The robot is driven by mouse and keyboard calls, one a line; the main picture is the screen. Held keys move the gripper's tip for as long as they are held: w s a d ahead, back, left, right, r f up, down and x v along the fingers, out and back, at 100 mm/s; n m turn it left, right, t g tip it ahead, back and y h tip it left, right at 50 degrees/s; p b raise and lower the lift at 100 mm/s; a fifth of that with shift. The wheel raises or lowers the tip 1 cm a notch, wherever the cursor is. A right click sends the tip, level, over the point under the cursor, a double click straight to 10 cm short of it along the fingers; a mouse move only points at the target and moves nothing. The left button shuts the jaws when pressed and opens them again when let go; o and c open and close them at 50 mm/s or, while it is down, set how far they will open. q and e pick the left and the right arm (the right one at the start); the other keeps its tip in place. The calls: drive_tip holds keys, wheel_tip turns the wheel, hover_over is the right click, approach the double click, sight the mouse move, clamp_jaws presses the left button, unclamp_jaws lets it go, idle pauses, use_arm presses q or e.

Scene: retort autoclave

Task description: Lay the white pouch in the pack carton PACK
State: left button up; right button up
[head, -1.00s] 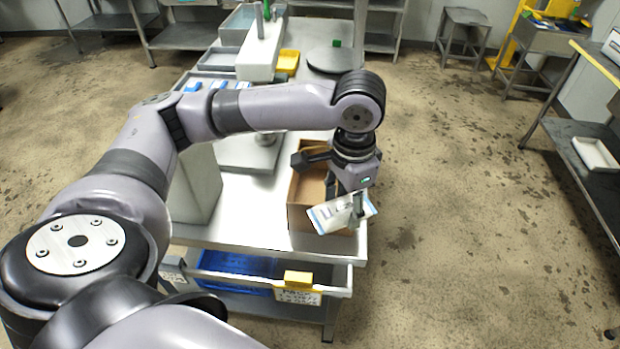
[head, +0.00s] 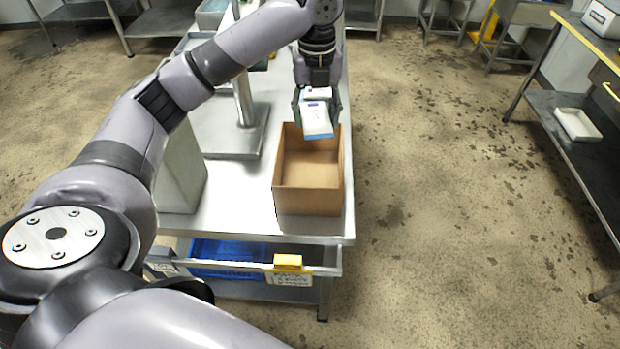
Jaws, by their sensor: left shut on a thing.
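The white pouch (head: 316,118), with a blue edge and a small purple mark, is in my left gripper (head: 317,108). The gripper is shut on it and points down, with a finger at each side of the pouch. The pack carton (head: 310,202) is an open brown box near the front right corner of the steel table. Its visible inside looks empty. The pouch hangs over the carton's far edge in the picture; its exact height above it I cannot tell. My right gripper is not in view.
The steel table (head: 222,222) carries a grey stand with a post (head: 243,105) left of the carton. Open floor lies to the right.

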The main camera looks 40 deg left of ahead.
sight(312, 181)
use_arm(q)
drive_tip(key=shift+w+a+r+m, duration=0.2)
drive_tip(key=shift+a+m, duration=0.3)
drive_tip(key=shift+m, duration=0.4)
drive_tip(key=shift+f, duration=0.2)
wheel_tip(312, 181, down, 19)
drive_tip(key=p, duration=0.2)
drive_tip(key=shift+f+p, duration=0.15)
drive_tip(key=shift+p, duration=0.25)
drive_tip(key=shift+a+f, duration=0.1)
drive_tip(key=shift+f, duration=0.05)
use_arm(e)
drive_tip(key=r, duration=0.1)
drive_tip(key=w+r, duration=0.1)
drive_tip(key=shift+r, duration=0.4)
use_arm(q)
drive_tip(key=shift+f, duration=0.15)
drive_tip(key=o, duration=1.2)
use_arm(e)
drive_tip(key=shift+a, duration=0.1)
